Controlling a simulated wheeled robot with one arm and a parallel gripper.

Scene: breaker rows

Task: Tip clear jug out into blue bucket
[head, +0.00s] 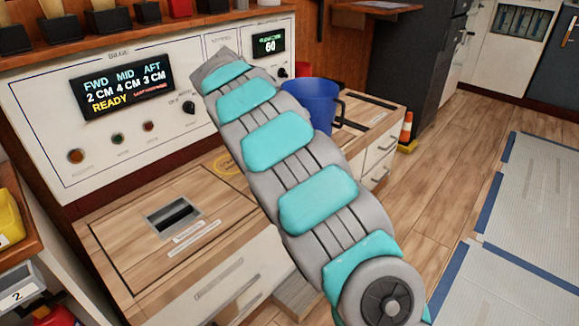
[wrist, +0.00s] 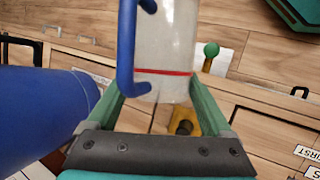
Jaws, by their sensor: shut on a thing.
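The clear jug (wrist: 165,35) has a see-through body, a red line around it and a blue handle (wrist: 127,50). In the wrist view it sits between the green fingers of my gripper (wrist: 158,90), which is shut on it. Whether it holds anything is unclear. The blue bucket (head: 314,102) stands on the wooden counter, partly behind my arm in the head view. A large blue surface, which looks like the bucket (wrist: 40,120), fills the left of the wrist view, beside the jug and apart from it. My gripper and the jug are hidden in the head view.
A white control panel (head: 60,120) with lit displays backs the wooden counter (head: 130,215), which has a recessed slot (head: 173,215). An orange cone (head: 406,130) stands beyond the bucket. A yellow piece (wrist: 186,122) and a green knob (wrist: 211,50) show below the jug. Floor at right is open.

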